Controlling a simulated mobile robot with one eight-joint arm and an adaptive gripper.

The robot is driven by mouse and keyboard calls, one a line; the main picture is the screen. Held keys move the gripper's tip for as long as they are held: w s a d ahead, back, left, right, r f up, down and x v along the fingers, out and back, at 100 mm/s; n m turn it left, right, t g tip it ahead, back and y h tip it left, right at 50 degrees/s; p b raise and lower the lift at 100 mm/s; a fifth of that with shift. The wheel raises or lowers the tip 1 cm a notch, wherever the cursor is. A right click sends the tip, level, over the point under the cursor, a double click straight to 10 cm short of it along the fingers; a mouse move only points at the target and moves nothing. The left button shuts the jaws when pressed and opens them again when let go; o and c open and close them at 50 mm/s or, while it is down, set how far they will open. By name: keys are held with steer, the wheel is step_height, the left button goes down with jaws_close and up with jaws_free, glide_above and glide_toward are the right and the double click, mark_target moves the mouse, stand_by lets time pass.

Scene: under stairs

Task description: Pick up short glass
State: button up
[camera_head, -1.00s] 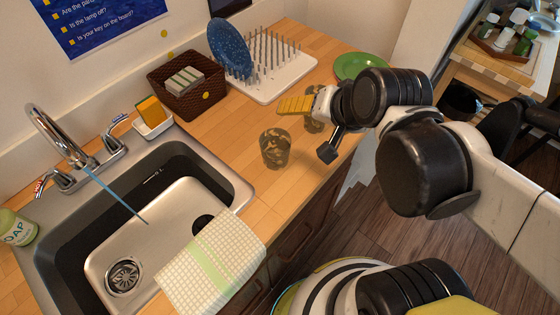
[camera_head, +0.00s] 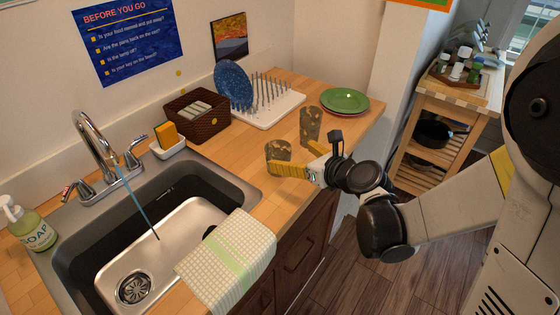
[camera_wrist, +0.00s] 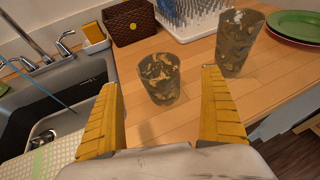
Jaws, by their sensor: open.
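The short glass (camera_head: 279,153) is a brownish, mottled see-through tumbler standing upright on the wooden counter, right of the sink. It also shows in the wrist view (camera_wrist: 160,78), ahead of and between my two yellow fingers. A taller glass (camera_head: 310,125) with the same pattern stands behind it to the right, also in the wrist view (camera_wrist: 239,43). My gripper (camera_head: 300,160) is open and empty, close to the short glass on its right side in the head view. In the wrist view my gripper (camera_wrist: 163,105) has its fingers wide apart, with the glass beyond the fingertips.
The sink (camera_head: 85,240) with running water lies left, a checked towel (camera_head: 230,262) over its front edge. A white dish rack (camera_head: 265,115) with a blue plate, a brown basket (camera_head: 198,128) and green plates (camera_head: 344,100) stand behind. Bare counter surrounds the glasses.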

mark_target(272, 148)
steer(key=b+x, duration=0.2)
steer(key=x, duration=0.5)
steer(key=shift+a+f+b, duration=0.1)
steer(key=shift+f+b, duration=0.05)
steer(key=shift+b, duration=0.2)
steer(key=c, duration=1.4)
